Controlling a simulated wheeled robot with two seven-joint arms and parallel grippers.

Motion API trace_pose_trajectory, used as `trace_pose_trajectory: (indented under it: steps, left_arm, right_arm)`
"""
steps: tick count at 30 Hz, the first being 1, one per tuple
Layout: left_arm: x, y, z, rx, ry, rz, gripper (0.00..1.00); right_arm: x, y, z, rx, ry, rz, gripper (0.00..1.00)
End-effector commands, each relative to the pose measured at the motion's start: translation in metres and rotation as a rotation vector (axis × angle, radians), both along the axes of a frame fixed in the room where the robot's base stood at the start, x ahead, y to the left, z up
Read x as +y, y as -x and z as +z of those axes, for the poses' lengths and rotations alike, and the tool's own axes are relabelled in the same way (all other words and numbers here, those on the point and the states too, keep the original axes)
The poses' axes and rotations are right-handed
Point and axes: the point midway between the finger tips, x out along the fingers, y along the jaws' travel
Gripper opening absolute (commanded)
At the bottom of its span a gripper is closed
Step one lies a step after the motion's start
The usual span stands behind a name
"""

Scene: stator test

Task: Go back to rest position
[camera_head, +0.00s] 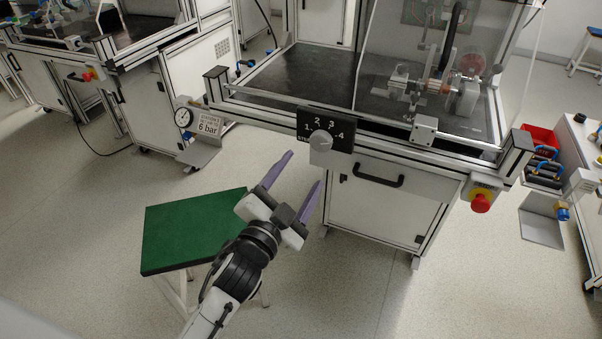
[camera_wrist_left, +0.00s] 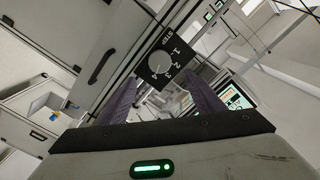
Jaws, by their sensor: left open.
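My left gripper (camera_head: 291,187) is open and empty, its two purple fingers spread and pointing up toward the test bench. It hangs in free air in front of the bench, right of the green-topped stool. In the left wrist view its fingers (camera_wrist_left: 160,100) frame the bench front. A black step selector plate with a grey round knob (camera_head: 321,140) is mounted on the bench's front rail, apart from the fingers. The knob (camera_wrist_left: 158,64) also shows in the wrist view, beyond the fingers. My right gripper is in neither view.
A green-topped stool (camera_head: 172,227) stands beside my left arm. The bench has a red emergency button (camera_head: 480,203), a drawer handle (camera_head: 378,175) and a clear guard above its dark top (camera_head: 300,80). A pressure gauge (camera_head: 183,117) stands at left. Floor at lower right is clear.

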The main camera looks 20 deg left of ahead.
Motion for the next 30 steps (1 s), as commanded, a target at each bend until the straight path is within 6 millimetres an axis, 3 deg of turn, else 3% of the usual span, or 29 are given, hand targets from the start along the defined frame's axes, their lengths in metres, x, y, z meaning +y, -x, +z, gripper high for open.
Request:
trace_pose_trajectory:
  steps: [7,11,14,18,21,25,30]
  left_arm:
    - [0.0,0.002,-0.004,0.01,0.008,-0.001,0.62]
    - [-0.001,0.021,-0.04,0.107,0.08,-0.004,0.62]
    - [-0.003,0.056,-0.091,0.257,0.196,-0.002,0.62]
    - [-0.012,0.123,-0.163,0.498,0.385,0.017,0.62]
    - [-0.019,0.171,-0.201,0.648,0.496,0.042,0.62]
    - [-0.028,0.218,-0.229,0.783,0.6,0.069,0.62]
    - [-0.033,0.241,-0.241,0.851,0.652,0.084,0.62]
  right_arm:
    - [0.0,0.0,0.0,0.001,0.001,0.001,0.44]
    - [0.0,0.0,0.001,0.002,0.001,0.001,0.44]
    - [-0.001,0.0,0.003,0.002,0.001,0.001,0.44]
    - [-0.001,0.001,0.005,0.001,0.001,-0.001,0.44]
    - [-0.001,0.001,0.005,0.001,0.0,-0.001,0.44]
    - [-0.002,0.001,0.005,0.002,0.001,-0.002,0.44]
    - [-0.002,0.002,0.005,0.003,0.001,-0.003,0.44]
